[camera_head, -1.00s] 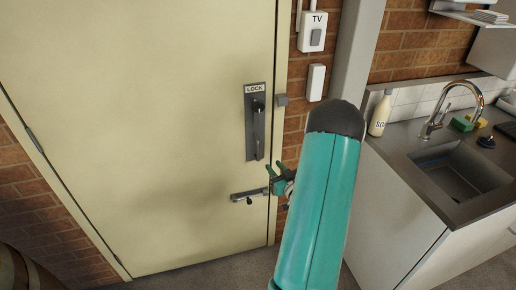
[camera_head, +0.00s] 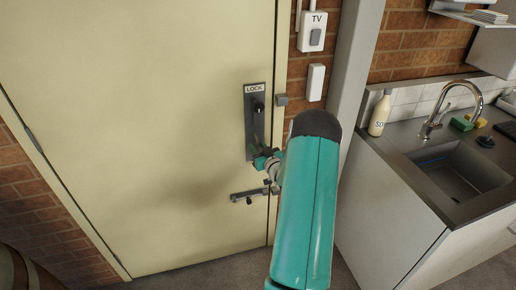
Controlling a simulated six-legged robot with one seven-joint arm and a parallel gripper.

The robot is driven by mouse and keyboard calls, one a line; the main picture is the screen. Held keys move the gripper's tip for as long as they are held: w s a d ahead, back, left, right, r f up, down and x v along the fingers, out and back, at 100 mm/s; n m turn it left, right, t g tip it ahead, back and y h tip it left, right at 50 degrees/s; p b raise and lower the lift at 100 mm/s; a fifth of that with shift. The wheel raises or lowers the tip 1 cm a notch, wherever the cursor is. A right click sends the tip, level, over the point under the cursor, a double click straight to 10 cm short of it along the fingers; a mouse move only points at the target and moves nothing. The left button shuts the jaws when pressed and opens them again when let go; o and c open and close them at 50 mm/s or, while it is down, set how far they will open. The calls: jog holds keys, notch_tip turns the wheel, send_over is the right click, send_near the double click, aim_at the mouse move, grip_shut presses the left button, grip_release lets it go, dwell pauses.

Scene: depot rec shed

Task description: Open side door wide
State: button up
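The side door (camera_head: 145,120) is cream and stands shut in its frame, with its hinges on the left. A dark lock plate (camera_head: 255,100) labelled LOCK is on its right side, and its handle is mostly covered by my gripper. A sliding bolt (camera_head: 249,195) sits lower on the door near the right edge. My gripper (camera_head: 262,160) is at the lower part of the lock plate, in front of the handle. It is small and partly hidden by my teal arm, so I cannot tell whether its fingers touch or grip the handle.
A sink counter (camera_head: 410,175) with a tap (camera_head: 440,115) and a soap bottle (camera_head: 379,114) stands to the right. A brick wall and a grey post (camera_head: 350,50) lie between door and counter. A barrel (camera_head: 20,270) is at the lower left.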

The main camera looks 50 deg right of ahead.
jog(key=shift+w, duration=0.1)
grip_shut()
jog(key=shift+a, duration=0.15)
